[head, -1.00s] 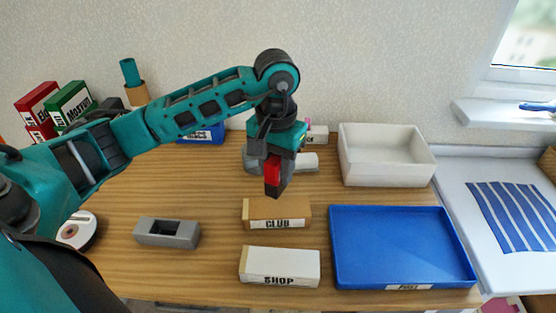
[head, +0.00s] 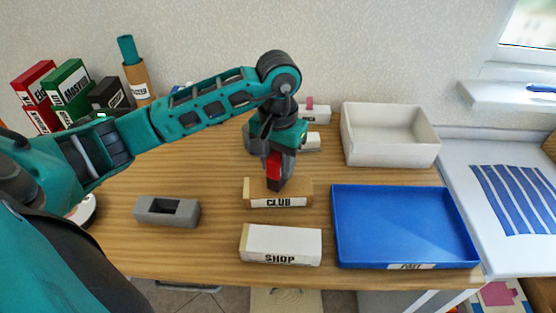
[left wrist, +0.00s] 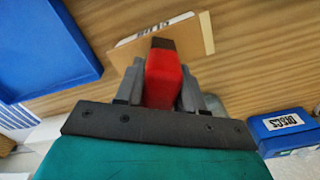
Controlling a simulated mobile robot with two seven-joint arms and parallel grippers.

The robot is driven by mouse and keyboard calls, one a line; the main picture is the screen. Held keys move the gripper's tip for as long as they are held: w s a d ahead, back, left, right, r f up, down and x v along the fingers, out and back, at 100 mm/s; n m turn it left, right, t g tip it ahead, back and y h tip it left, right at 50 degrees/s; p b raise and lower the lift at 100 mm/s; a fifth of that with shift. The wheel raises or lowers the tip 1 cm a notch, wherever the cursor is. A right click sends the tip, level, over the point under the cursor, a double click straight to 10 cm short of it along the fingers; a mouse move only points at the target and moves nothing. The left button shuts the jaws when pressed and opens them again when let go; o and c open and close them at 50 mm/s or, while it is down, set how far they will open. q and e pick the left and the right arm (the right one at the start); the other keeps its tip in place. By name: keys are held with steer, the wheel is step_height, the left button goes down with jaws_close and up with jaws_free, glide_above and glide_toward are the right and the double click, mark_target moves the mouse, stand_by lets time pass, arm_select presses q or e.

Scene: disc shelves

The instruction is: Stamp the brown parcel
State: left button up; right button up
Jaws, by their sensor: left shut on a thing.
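The brown parcel (head: 301,188), labelled CLUB on its front, lies on the wooden table in front of me. My left gripper (head: 275,176) points down over it and is shut on a red stamp (head: 271,166). The stamp's dark lower end overlaps the parcel's top in the head view; I cannot tell whether they touch. In the left wrist view, the red stamp (left wrist: 160,75) sits between the fingers (left wrist: 158,92), and the brown parcel (left wrist: 196,36) is just beyond it, partly hidden. My right gripper is not in view.
A white parcel (head: 281,245) labelled SHOP lies nearer me. A grey block with a slot (head: 150,216) is to the left, a blue tray (head: 405,225) to the right. A white bin (head: 390,150) stands behind the tray. Boxes (head: 70,90) stand at the back left.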

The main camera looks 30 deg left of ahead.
mark_target(278, 154)
arm_select(q)
steer(key=shift+f+b, duration=0.55)
steer(key=shift+b, duration=0.05)
stand_by(0.6)
steer(key=shift+s+f+b, duration=0.1)
steer(key=shift+f+b, duration=0.05)
steer(key=shift+b, duration=0.15)
stand_by(1.6)
steer(key=shift+r+p, duration=1.3)
steer(key=shift+r, duration=1.2)
steer(key=shift+r+p, duration=0.45)
steer(key=shift+r, duration=0.7)
